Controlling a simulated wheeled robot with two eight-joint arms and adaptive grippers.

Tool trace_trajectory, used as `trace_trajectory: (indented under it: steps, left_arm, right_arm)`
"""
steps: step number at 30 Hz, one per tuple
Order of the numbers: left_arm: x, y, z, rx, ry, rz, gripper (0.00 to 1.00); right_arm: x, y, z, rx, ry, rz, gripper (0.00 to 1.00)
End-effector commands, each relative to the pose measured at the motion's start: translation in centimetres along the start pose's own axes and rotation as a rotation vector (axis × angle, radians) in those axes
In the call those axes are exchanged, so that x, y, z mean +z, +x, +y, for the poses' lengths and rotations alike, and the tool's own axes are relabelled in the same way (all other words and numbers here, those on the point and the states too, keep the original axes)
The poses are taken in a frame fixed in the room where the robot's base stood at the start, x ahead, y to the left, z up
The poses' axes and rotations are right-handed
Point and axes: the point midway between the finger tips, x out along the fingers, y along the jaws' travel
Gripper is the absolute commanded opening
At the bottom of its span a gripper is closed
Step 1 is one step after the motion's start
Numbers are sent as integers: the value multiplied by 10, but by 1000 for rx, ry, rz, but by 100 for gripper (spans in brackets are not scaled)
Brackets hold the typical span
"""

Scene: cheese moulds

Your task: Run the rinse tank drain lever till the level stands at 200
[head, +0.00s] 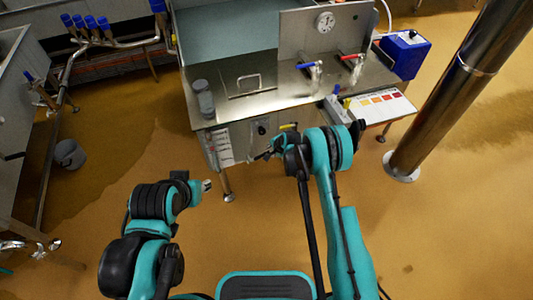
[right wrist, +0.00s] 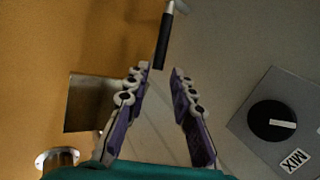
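The steel rinse tank (head: 234,110) stands ahead, with grey-green water in its basin. A white level scale (head: 222,147) is on its front panel at the left; its figures are too small to read. In the right wrist view a lever-like rod (right wrist: 163,40) with a black grip and a pale metal end lies just beyond my fingertips, in line with the gap. I cannot tell for certain that it is the drain lever. My right gripper (right wrist: 160,72) is open and empty, in front of the tank panel. My left gripper (head: 207,185) hangs low at the left, its fingers unclear.
A knob marked MIX (right wrist: 272,122) is on the panel beside my right gripper. Blue (head: 307,65) and red (head: 350,57) taps stand on the tank top, with a dial (head: 325,22) behind. A steel column (head: 450,95) rises at the right. The floor in front is open.

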Motion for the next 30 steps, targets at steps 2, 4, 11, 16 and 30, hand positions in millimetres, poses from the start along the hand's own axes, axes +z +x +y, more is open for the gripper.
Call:
trace_trajectory:
  steps: [2,4,11,16,30]
  left_arm:
    - [2,3,0,0,0,0,34]
    - [5,7,0,0,0,0,34]
    - [14,20,0,0,0,0,34]
    - [18,24,0,0,0,0,34]
    - [17,24,0,0,0,0,34]
  right_arm:
    - [1,11,2,0,5,-2,24]
    - [1,22,3,0,5,-2,24]
    - [1,60,3,0,3,-1,24]
    - [0,76,2,0,3,0,24]
    - [0,79,1,0,3,0,0]
